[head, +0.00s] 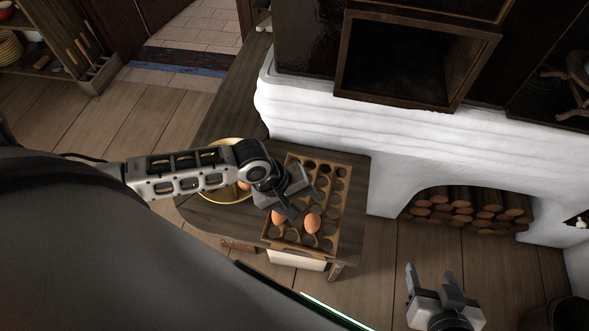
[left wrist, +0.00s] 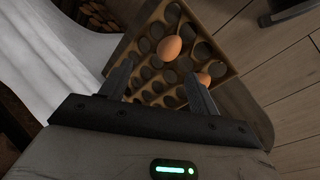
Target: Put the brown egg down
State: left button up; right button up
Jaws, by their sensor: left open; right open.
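A wooden egg tray (head: 331,246) with rows of round holes lies on the bench; it also shows in the left wrist view (left wrist: 152,17). One brown egg (head: 312,223) sits in the tray near its front edge, and a second brown egg (head: 277,217) sits to its left. In the left wrist view one egg (left wrist: 170,48) is fully visible and another (left wrist: 205,78) is partly hidden by a finger. My left gripper (head: 299,206) is open and empty above the tray, close to both eggs. My right gripper (head: 433,277) is open and empty, away from the bench.
A yellowish bowl (head: 208,188) with at least one egg (head: 244,186) stands on the dark bench (head: 222,125), partly hidden by my left arm. The white stove wall (head: 320,110) rises behind the tray. Firewood (head: 450,208) fills a niche at the right. The floor around my right gripper is clear.

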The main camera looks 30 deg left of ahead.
pick_arm(q)
jog(key=s+d+r+m+t+h, duration=0.1)
jog(key=d+r+m+t, duration=0.2)
jog(key=d+m+t, duration=0.15)
jog(key=s+a+m+t+y, duration=0.1)
jog(key=m, duration=0.1)
jog(key=s+a+r+m+t+y, duration=0.1)
jog(key=a+m, duration=0.1)
jog(key=s+a+m+t, duration=0.1)
jog(key=m, duration=0.2)
jog(key=shift+s+a+r+y, duration=0.15)
jog(key=shift+r+y, duration=0.1)
jog(key=shift+y, duration=0.15)
dwell(0.5)
